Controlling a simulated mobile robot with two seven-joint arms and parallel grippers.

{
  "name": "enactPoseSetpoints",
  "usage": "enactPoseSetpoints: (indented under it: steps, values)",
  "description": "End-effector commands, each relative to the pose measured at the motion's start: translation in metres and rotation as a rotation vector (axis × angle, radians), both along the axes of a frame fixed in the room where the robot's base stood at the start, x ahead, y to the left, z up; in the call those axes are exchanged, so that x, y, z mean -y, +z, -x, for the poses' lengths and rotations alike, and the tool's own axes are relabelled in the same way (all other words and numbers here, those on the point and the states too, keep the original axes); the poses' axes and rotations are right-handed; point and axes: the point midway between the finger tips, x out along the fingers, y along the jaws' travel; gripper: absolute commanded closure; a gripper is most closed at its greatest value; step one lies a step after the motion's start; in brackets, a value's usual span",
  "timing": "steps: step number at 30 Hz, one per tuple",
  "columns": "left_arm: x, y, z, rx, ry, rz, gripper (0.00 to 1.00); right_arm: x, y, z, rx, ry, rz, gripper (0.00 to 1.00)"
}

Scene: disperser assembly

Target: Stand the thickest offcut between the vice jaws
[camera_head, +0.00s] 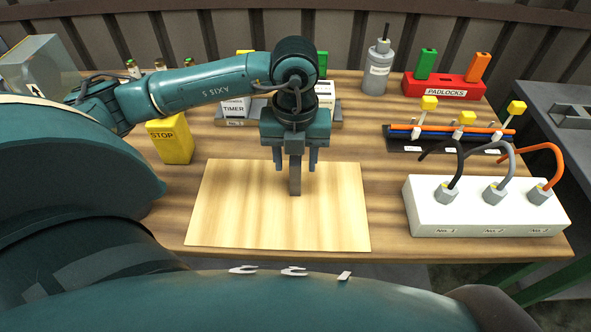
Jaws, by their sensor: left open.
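My left gripper (295,165) points down over the pale wooden board (230,215) in the middle of the bench. Its fingers are apart. A narrow grey-brown upright piece (295,178) shows between them, with its lower end over the board. I cannot tell whether this piece is an offcut, or whether it touches the board. I see nothing that is clearly a vice or a set of offcuts. My right gripper is not in view.
A white box (480,215) with cables stands at the right. Behind it are a rack of coloured rods (405,143), a red padlock holder (440,88) and a grey bottle (377,75). A yellow STOP box (172,142) stands left. The board's front is clear.

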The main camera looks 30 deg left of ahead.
Motion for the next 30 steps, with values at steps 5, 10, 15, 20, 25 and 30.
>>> enactPoseSetpoints:
  steps: [5, 10, 15, 20, 25, 30]
  values:
    - [-0.0002, -0.0030, 0.0001, 0.000, 0.000, 0.000, 0.55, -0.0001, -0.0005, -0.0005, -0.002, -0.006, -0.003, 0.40]
    - [-0.0001, -0.0027, 0.0001, 0.000, 0.000, 0.000, 0.62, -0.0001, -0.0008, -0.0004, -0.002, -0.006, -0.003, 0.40]
    - [0.0000, -0.0025, 0.0000, 0.000, 0.001, 0.000, 0.76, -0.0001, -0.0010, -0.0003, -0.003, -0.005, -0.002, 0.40]
    - [0.0000, -0.0024, 0.0000, 0.000, 0.000, 0.000, 0.89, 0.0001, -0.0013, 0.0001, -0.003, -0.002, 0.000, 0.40]
    - [0.0001, -0.0023, 0.0001, 0.000, 0.000, 0.000, 1.00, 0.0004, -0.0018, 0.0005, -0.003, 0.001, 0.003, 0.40]
    - [0.0001, -0.0023, 0.0000, 0.000, 0.000, 0.000, 1.00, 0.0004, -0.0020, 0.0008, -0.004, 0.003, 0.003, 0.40]
